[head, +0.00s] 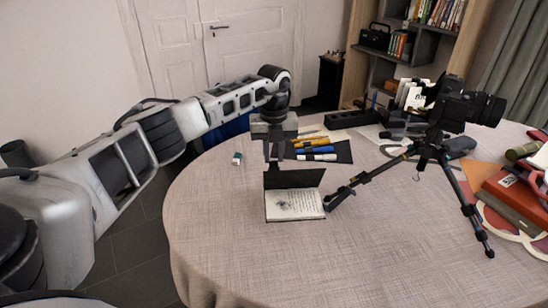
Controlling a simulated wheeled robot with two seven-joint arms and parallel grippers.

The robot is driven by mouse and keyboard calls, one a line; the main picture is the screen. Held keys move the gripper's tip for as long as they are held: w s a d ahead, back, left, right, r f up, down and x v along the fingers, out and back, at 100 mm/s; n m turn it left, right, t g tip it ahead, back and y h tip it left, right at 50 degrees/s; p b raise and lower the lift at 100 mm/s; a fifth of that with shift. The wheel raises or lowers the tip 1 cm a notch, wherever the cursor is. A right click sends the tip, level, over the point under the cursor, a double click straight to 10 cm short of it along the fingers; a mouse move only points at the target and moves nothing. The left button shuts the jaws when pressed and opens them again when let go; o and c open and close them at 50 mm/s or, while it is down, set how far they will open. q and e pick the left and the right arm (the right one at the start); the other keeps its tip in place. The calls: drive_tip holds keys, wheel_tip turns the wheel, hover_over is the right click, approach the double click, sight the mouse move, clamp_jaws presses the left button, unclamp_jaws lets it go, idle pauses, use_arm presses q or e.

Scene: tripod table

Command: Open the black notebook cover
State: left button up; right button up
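The black notebook lies on the round table with its cover (293,179) raised and tilted back at the far side. Its white pages (295,205) show, with a dark sketch on the left and lines of writing on the right. My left gripper (274,158) points down just behind the cover's upper left edge. Its fingers are small and dark here, so I cannot tell their opening or whether they touch the cover. My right gripper is not in view.
A camera on a black tripod (425,150) stands right of the notebook, one leg reaching close to the pages. Pens on a dark mat (340,152) lie behind the notebook, and a small eraser-like block (237,158) lies left. The tablecloth in front (300,260) is clear.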

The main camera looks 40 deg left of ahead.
use_arm(q)
drive_tip(key=shift+w+a+r+b, duration=0.2)
drive_tip(key=shift+w+a+b, duration=0.2)
drive_tip(key=shift+w+a, duration=0.05)
drive_tip(key=shift+w+a+b, duration=0.4)
drive_tip(key=shift+w+b, duration=0.1)
drive_tip(key=shift+b, duration=0.2)
drive_tip(key=shift+w+a+r+b, duration=0.15)
drive_tip(key=shift+w+a+b, duration=0.15)
drive_tip(key=shift+b, duration=0.1)
clamp_jaws()
drive_tip(key=shift+o, duration=0.3)
unclamp_jaws()
